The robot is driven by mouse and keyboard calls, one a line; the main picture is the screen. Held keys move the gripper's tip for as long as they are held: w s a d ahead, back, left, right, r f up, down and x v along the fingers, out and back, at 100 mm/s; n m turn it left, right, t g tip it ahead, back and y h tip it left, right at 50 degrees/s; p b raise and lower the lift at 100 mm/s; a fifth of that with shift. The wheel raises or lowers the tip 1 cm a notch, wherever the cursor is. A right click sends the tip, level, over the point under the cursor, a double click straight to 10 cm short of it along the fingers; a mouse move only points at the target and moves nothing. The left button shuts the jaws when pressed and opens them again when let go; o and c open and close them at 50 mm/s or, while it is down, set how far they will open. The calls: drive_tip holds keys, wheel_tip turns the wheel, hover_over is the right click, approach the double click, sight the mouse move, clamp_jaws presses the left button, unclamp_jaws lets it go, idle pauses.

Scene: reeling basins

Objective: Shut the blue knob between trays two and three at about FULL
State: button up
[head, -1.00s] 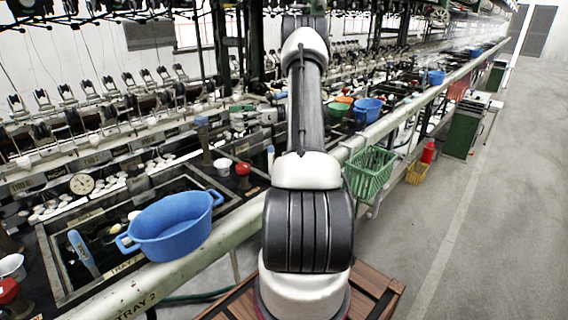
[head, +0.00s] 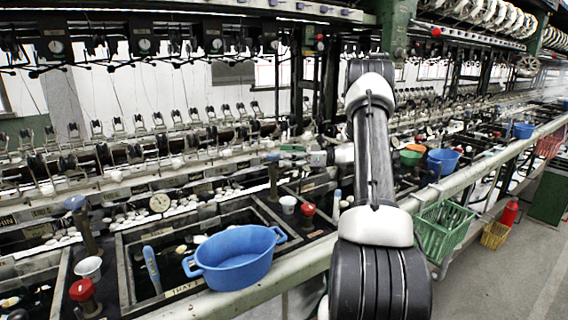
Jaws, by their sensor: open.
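A dark post with a blue knob (head: 272,158) on top stands at the back right corner of the basin tray marked TRAY 2 (head: 128,262). Another blue knob (head: 75,203) stands on a dark post at that tray's left. My gripper (head: 285,156) reaches left from behind my arm and is open, its tips close to the right-hand blue knob. I cannot tell whether they touch it. The tray to the right, beyond the red knob, is partly hidden by my arm. No FULL mark is readable at the right-hand knob.
A blue tub (head: 236,262) sits over TRAY 2's front rim. A white cup (head: 288,204) and red knob (head: 308,212) stand right of the tray. Another red knob (head: 83,292) is at the left.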

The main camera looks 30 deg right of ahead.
sight(273, 153)
drive_tip(key=x, duration=0.5)
drive_tip(key=c, duration=1)
